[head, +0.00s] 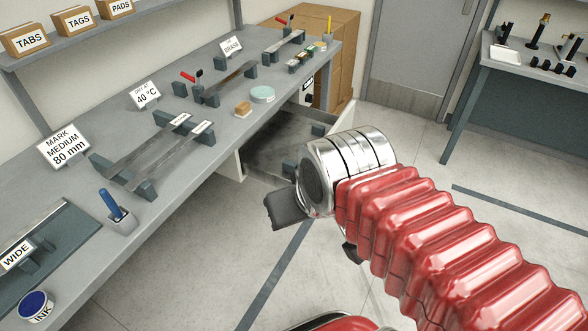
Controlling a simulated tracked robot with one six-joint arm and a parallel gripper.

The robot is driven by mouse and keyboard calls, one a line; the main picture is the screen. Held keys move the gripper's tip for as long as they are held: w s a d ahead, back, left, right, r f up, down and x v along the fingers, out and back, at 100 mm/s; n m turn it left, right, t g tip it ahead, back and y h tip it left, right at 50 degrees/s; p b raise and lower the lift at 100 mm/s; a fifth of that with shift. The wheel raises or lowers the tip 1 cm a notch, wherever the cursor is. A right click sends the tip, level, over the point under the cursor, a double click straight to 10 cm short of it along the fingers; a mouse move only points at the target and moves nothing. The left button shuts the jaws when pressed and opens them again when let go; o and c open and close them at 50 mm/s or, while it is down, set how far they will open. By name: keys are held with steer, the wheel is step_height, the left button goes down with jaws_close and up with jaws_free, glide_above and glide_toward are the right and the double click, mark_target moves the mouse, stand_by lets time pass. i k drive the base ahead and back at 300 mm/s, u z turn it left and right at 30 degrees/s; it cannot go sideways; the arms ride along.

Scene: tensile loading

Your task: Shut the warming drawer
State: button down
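The warming drawer (275,146) is under the far part of the workbench and stands open, its dark metal interior showing. A pale panel edge (239,165) shows at its left, and small dark blocks (289,167) sit in it. My arm covers its right part, so its front and any handle are hidden. My gripper (286,210) is in front of the drawer and nearer the camera, with one dark finger pointing left. The wrist hides most of the rest, so I cannot tell its opening or any contact with the drawer.
The workbench (222,182) carries dark racks with metal strips, a blue-handled tool (110,205) in a holder, an ink pot (35,305) and signs. A control panel (308,88) is beside the drawer. Cardboard boxes (318,40) stand behind. Floor (405,130) is clear towards the right table (480,62).

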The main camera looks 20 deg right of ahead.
mark_target(270, 156)
steer(key=u, duration=0.1)
steer(key=i, duration=0.9)
steer(key=z, duration=0.05)
